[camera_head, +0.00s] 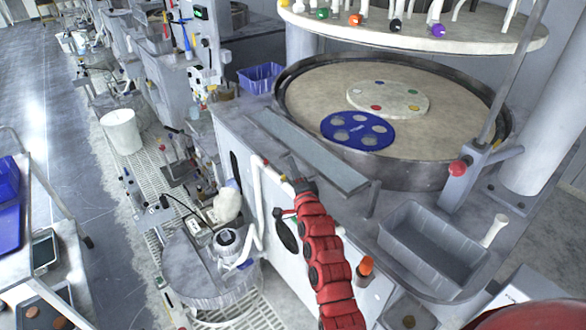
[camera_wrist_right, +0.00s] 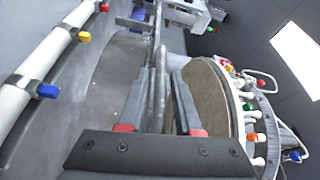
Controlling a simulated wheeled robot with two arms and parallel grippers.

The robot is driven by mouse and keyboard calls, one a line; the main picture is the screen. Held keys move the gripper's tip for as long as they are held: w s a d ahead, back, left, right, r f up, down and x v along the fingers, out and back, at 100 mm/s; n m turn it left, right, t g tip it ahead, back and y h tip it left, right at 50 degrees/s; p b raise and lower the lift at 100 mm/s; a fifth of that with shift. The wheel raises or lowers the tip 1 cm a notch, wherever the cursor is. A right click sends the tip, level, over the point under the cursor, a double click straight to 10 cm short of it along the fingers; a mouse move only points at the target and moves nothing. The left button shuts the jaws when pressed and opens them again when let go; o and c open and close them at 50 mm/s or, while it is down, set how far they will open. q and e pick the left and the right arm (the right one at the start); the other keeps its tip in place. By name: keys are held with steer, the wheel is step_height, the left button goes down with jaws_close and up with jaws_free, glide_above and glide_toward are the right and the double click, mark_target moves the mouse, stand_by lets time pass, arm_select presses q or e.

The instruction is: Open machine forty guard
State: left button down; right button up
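A long flat grey plate (camera_head: 318,155) runs along the front edge of the polishing machine, below the round platen (camera_head: 300,95); it may be the guard, but I see no number on it. My right gripper (camera_head: 291,168) is at the front of this plate, at the end of the red arm. In the right wrist view the two fingers of the right gripper (camera_wrist_right: 159,78) stand apart. A thin grey bar (camera_wrist_right: 157,60) shows between them; I cannot tell whether it touches either finger. My left gripper is not in view.
A blue disc with holes (camera_head: 357,131) and a pale disc with coloured spots (camera_head: 388,97) lie on the platen. A grey tray (camera_head: 433,250) is at right, near a red-knobbed lever (camera_head: 458,168). A round tub (camera_head: 205,270) stands at lower left.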

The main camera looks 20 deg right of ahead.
jaws_close()
stand_by(1.1)
